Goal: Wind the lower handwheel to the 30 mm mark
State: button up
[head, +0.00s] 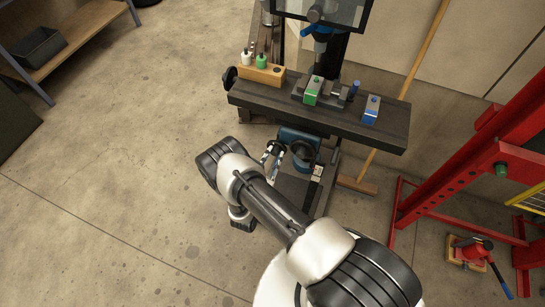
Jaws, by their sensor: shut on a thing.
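The lower handwheel (302,153) shows as a small dark ring on the front of the machine, below its table. My gripper (272,151) is at the left side of this handwheel, under the table's front edge. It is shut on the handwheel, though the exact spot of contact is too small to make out. A small pale plate (318,172) stands to the right of the wheel; it may be the scale, but no marks or pointer can be read.
The machine's dark table (330,122) overhangs the gripper and carries a green-topped block (313,90), a blue-topped block (371,108) and a wooden holder (262,74). A broom (357,186) and a red press frame (455,160) stand right.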

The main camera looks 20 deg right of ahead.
jog(key=shift+o, duration=0.2)
jog(key=shift+s+d+f+m, duration=0.1)
jog(key=shift+f+m, duration=0.1)
jog(key=shift+m, duration=0.4)
jog(key=shift+s+f+m, duration=0.1)
jog(key=shift+f+m, duration=0.1)
jog(key=shift+m, duration=0.4)
jog(key=shift+d, duration=0.15)
jog(key=o, duration=0.8)
jog(key=shift+g, duration=0.3)
jog(key=shift+o, duration=1.2)
jog(key=shift+w+r, duration=0.1)
jog(key=shift+r, duration=0.05)
jog(key=shift+a, duration=0.2)
jog(key=v, duration=1.2)
